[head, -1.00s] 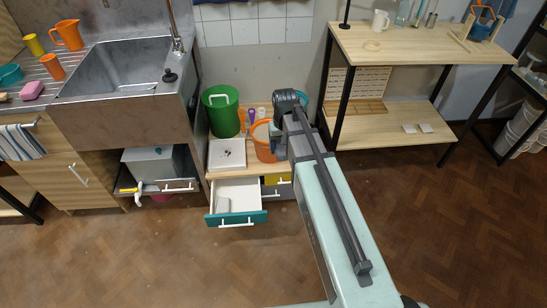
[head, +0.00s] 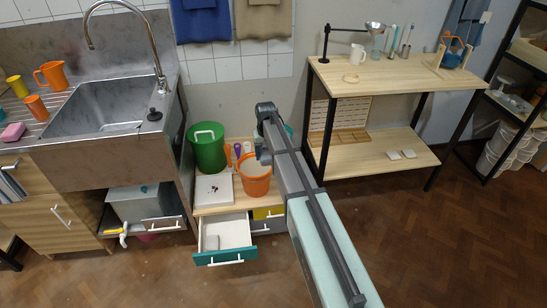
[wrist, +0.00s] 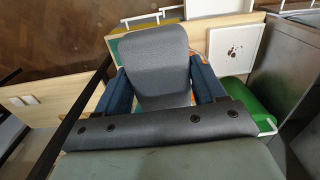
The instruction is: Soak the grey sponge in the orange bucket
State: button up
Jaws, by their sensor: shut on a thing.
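The orange bucket (head: 255,186) stands on the low wooden-topped drawer unit, with a pale surface visible inside its rim. My gripper (head: 265,157) is at the bucket's right side in the head view, over the rim area. In the wrist view its blue fingers (wrist: 160,90) are shut on the grey sponge (wrist: 153,62), a rounded grey slab between them. The sponge hides most of the bucket there; only slivers of orange show around it. I cannot tell whether the sponge touches what is in the bucket.
A green bucket (head: 207,150) and a white square board (head: 214,189) with small dark pieces stand left of the orange bucket. A wooden shelf table (head: 395,75) stands to the right.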

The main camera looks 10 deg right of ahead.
jog(key=w+a+f, duration=0.2)
jog(key=w+f, duration=0.4)
jog(key=w, duration=0.3)
jog(key=w+a+f, duration=0.2)
jog(key=w+f, duration=0.5)
jog(key=w, duration=0.1)
notch_tip(320, 180, down, 11)
jog(key=shift+f+m, duration=0.15)
jog(key=shift+m, duration=0.15)
jog(key=shift+w+d, duration=0.1)
dwell(1.2)
notch_tip(320, 180, up, 11)
dwell(1.1)
